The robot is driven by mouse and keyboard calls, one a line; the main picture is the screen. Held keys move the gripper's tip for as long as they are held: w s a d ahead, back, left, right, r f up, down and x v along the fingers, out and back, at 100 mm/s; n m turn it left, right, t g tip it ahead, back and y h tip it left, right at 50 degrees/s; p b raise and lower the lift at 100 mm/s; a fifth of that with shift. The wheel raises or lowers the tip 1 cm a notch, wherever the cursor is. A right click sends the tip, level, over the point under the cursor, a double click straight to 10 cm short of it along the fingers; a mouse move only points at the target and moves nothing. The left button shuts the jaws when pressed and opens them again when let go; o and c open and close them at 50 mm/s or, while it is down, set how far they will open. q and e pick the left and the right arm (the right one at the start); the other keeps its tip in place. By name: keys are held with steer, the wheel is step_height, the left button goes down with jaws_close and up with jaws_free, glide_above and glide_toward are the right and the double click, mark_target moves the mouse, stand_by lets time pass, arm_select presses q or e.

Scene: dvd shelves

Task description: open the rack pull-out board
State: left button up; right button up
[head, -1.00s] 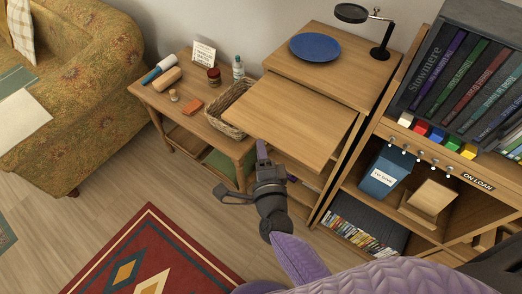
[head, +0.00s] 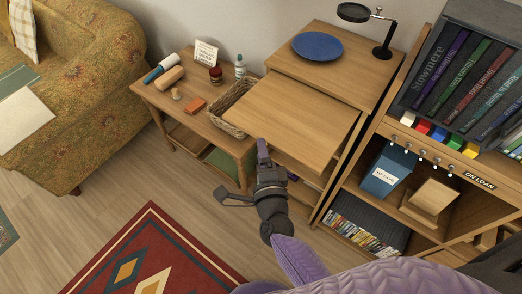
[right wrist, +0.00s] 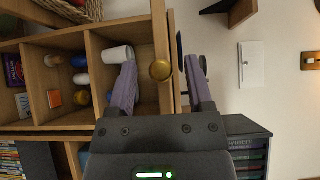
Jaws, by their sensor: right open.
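The rack (head: 345,50) is light wood, with a blue plate on top. Its pull-out board (head: 290,112) sticks out well from the rack, below the top. My right gripper (head: 263,148) is at the board's front edge in the head view. In the right wrist view the right gripper (right wrist: 160,85) is open, its two purple fingers apart, with the knob between them in the picture. Contact cannot be told. My left gripper is not in view.
A low side table (head: 185,110) with a basket (head: 232,108) and small items stands left of the board. A DVD shelf (head: 330,205) with a blue bin (head: 388,172) stands right. A sofa (head: 80,90) is far left. Floor and red rug (head: 150,260) lie clear in front.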

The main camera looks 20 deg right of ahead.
steer(key=s+a, duration=0.1)
steer(key=s, duration=0.8)
steer(key=shift+s+a+p, duration=0.15)
steer(key=shift+s+p, duration=0.1)
steer(key=shift+p, duration=0.1)
